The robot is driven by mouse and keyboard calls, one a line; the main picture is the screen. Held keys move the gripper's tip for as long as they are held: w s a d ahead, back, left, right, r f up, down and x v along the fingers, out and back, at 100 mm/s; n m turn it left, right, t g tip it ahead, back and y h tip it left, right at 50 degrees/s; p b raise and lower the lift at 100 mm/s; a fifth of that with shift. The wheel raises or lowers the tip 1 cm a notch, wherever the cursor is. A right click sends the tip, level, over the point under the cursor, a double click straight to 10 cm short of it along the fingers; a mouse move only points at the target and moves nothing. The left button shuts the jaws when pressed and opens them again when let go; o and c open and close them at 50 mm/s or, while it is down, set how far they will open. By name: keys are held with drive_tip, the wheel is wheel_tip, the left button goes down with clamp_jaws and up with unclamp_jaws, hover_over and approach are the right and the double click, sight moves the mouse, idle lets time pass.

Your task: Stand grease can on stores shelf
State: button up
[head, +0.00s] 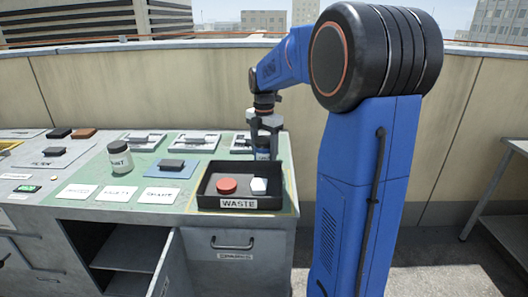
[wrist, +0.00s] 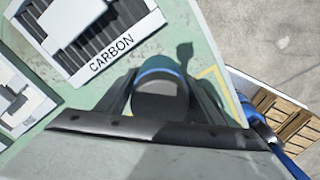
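A small can with a blue band, apparently the grease can (head: 262,154), is at the back right of the bench, just behind the waste tray. Its label is not readable. My gripper (head: 264,134) points down over it. In the wrist view the can (wrist: 160,85) shows as a dark round top with a blue rim, and the fingers (wrist: 163,98) press close on both its sides. I cannot tell whether its base touches the bench. An open cupboard with a grey shelf (head: 125,256) is under the bench front; I cannot read a stores label.
The black waste tray (head: 238,203) holds a red disc and a white block. A white jar with a dark lid (head: 120,158) stands left. The cupboard door (head: 165,268) hangs open. A carbon filter (wrist: 95,30) lies beside the can. A grey side table (head: 500,190) stands right.

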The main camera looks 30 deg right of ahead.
drive_tip(key=shift+o, duration=0.7)
